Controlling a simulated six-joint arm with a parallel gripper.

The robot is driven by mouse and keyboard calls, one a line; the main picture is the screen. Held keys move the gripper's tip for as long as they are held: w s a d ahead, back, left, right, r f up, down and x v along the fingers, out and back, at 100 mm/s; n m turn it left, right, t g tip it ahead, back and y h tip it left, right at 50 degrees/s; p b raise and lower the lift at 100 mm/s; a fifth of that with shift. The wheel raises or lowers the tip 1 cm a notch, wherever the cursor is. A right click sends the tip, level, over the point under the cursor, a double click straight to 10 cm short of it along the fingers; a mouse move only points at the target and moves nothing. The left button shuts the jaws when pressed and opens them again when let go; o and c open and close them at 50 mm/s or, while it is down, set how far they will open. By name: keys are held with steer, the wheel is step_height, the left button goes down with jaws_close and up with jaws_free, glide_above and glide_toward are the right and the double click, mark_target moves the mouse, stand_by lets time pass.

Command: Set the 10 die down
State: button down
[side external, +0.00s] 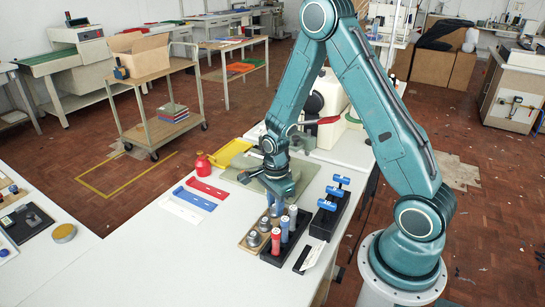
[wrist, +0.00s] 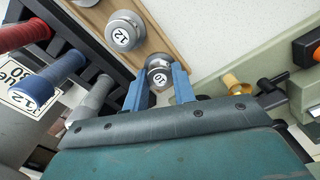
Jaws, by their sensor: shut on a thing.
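The 10 die (wrist: 160,77) is a small silver knob with a "10" label on top. My gripper (wrist: 160,88) has its two blue fingers shut on it, one on each side. The die is over the far end of the wooden board (wrist: 178,38); I cannot tell whether it touches the board. The 12 die (wrist: 121,35) stands on the board beside it, apart from my fingers. In the side view my gripper (side external: 275,205) points down at the back end of the board (side external: 243,245), and the 10 die is mostly hidden there.
A black rack (side external: 270,256) with red-, blue- and grey-handled tools stands close beside the board. Another black rack (side external: 318,228) holds blue-handled pieces. A green machine bed (wrist: 225,85) with a brass knob (wrist: 232,82) is near my gripper. Flat red (side external: 207,187) and blue strips lie left.

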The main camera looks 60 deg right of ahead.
steer(key=shift+f, duration=0.15)
steer(key=c, duration=1.1)
jaws_free()
steer(key=shift+c, duration=0.2)
step_height(320, 180, up, 12)
steer(key=shift+r, duration=0.2)
